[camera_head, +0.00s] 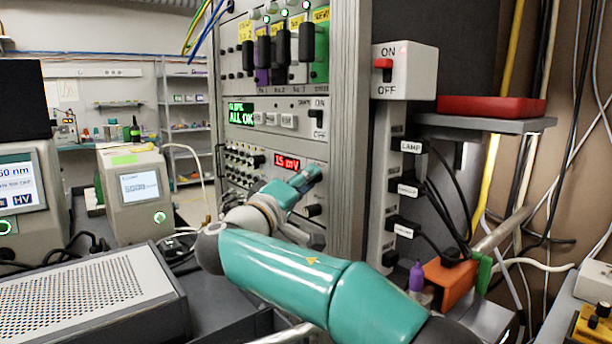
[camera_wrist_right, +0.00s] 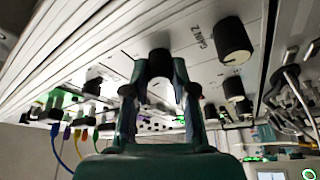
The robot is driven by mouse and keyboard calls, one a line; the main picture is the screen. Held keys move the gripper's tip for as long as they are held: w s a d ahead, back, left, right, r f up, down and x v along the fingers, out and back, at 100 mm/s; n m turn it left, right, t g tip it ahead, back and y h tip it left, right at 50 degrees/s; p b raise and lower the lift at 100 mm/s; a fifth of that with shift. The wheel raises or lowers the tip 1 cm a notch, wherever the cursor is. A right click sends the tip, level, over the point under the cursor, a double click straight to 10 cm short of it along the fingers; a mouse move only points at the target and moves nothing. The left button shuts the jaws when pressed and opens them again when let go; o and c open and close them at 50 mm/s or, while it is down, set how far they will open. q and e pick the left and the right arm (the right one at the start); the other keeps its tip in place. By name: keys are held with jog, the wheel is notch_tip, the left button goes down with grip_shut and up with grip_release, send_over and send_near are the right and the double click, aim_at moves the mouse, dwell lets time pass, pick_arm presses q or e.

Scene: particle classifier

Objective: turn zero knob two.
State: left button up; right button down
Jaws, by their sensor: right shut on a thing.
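My right gripper (camera_head: 306,180) is at the rack's lower panel, just beside the red display (camera_head: 287,160) that reads 15 mV. In the right wrist view, the two fingers of my right gripper (camera_wrist_right: 161,75) are closed on the sides of a black knob (camera_wrist_right: 160,64). No readable label shows for this knob; in the head view the gripper hides it. Another black knob (camera_wrist_right: 232,40) with a pale mark stands to its right, by the label GAIN 2. My left gripper is in neither view.
An ALL OK display (camera_head: 241,114) and an ON/OFF switch (camera_head: 317,118) sit above. A post with a red-switch box (camera_head: 404,85) and black plugs (camera_head: 412,146) stands right of the rack. A perforated grey box (camera_head: 85,295) lies at the lower left.

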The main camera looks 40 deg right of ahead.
jog(key=shift+a+n+g+y+p, duration=0.1)
jog(key=shift+n+g+y+p, duration=0.45)
jog(key=shift+n+p, duration=1.85)
jog(key=shift+d+n+g+y+p, duration=0.15)
jog(key=shift+n+y+p, duration=1.1)
jog(key=shift+p, duration=1.95)
jog(key=shift+a+n+g+y+p, duration=0.15)
jog(key=shift+n+g+y+p, duration=0.2)
jog(key=shift+n+p, duration=2.25)
jog(key=c, duration=0.9)
grip_release()
jog(key=shift+w, duration=0.1)
jog(key=shift+c, duration=0.2)
jog(key=shift+m, duration=0.25)
jog(key=shift+r, duration=0.1)
jog(key=v, duration=1.2)
